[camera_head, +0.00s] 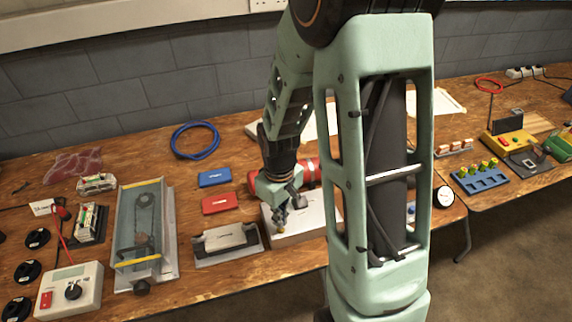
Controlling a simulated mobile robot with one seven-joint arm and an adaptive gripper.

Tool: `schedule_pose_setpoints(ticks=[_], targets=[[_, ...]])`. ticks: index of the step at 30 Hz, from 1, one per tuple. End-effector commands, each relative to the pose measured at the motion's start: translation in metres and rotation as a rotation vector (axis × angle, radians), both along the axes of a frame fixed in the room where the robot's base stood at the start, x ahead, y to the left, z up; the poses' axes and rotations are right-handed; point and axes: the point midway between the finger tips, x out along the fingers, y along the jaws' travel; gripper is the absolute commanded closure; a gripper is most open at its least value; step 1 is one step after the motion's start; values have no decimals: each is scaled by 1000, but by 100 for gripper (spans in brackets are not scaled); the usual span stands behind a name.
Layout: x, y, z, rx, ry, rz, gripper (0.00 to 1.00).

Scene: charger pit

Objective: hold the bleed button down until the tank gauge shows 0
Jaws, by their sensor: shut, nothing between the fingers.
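My gripper (283,219) is shut and points down over the front left of a pale box (318,226). Nothing shows between its fingers. A small brass-coloured spot (281,230) shows at the fingertips; I cannot tell whether it is the bleed button or whether the fingers touch it. A red cylinder (308,171), perhaps the tank, lies behind the box and is partly hidden by my arm. A round white gauge (445,196) stands to the right of my arm. Its reading is too small to make out.
A grey metal holder (228,254) stands just left of the box. Red (220,203) and blue (214,177) cases lie behind it. A chain-drive unit (143,230) and a meter box (68,291) stand further left. A blue rack (480,179) stands at right. Bare wood shows around the blue hose (195,141).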

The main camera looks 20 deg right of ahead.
Motion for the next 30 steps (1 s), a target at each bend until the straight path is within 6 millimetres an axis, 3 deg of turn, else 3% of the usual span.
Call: schedule_pose_setpoints(ticks=[14, 30], targets=[[0, 0, -1, 0, 0, 0, 100], [0, 0, -16, 0, 0, 0, 100]])
